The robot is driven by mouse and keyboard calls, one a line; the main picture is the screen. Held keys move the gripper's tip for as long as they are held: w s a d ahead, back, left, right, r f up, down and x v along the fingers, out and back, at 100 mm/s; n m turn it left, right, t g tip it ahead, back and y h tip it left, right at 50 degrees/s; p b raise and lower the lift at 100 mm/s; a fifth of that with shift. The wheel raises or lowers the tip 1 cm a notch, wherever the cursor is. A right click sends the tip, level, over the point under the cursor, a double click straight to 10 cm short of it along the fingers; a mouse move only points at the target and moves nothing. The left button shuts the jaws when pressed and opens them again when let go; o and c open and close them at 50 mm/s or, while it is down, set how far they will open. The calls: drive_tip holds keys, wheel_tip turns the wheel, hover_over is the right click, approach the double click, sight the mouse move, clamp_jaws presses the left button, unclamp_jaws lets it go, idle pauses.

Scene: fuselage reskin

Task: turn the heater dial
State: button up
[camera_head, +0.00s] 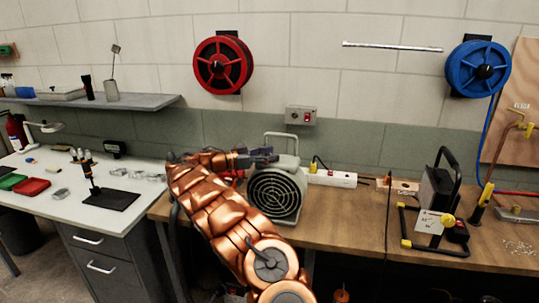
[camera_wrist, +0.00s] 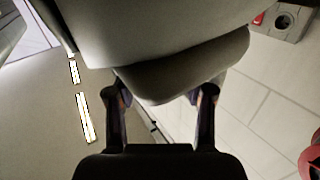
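The heater (camera_head: 275,190) is a grey-green box with a round dark grille and a carrying handle on top. It stands on the wooden bench in the head view. My gripper (camera_head: 262,156) reaches in from the left at the heater's upper left. In the wrist view, the two dark fingers of my gripper (camera_wrist: 162,98) are spread apart. A large grey rounded surface, apparently the heater (camera_wrist: 150,35), fills the top of that view, with its lower edge close to the fingertips. Contact cannot be told. I cannot make out the dial in either view.
A white power strip (camera_head: 331,178) lies right of the heater. A black machine (camera_head: 436,200) stands further right. The white table (camera_head: 85,203) is on the left. Wooden bench space right of the heater is partly clear.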

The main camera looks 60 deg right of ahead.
clamp_jaws()
